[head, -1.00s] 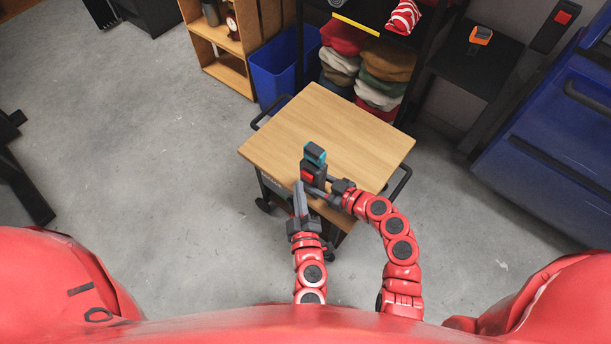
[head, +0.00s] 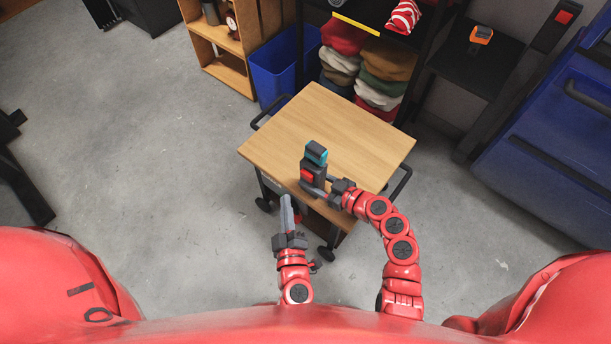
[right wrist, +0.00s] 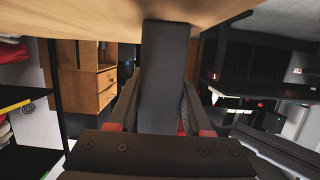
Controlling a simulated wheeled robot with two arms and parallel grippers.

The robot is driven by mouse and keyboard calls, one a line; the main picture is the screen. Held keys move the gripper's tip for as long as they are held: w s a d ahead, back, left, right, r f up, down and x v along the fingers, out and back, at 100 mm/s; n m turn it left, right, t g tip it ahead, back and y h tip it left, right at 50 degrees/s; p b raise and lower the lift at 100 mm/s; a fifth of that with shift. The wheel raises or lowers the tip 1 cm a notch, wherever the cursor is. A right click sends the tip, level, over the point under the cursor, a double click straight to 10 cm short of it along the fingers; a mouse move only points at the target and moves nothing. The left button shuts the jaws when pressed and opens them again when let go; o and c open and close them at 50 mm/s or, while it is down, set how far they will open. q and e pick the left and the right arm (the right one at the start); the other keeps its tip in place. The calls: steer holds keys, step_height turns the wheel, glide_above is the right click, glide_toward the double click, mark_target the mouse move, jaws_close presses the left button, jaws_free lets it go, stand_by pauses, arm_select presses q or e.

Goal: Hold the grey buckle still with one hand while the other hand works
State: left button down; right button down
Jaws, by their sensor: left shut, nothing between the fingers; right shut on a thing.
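The grey buckle (head: 319,175) stands upright near the front edge of the wooden cart top, with a red button on its face. A teal and dark piece (head: 316,153) sits at its upper end; I cannot tell how the two join. My right gripper (head: 318,191) is shut on the lower part of the buckle from the right. In the right wrist view the buckle (right wrist: 165,75) shows as a dark grey block between the fingers. My left gripper (head: 286,203) is shut and empty, in front of the cart's front edge, apart from the buckle.
The wooden cart top (head: 330,115) is otherwise bare. A blue bin (head: 280,70) and a shelf with folded cloths (head: 385,75) stand behind it. An orange and dark object (head: 481,35) lies on a black surface at right, beside a blue car door (head: 550,130).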

steer(key=shift+f, duration=0.2)
steer(key=c, duration=0.6)
jaws_free()
steer(key=o, duration=0.4)
steer(key=shift+r, duration=0.1)
steer(key=shift+c, duration=0.2)
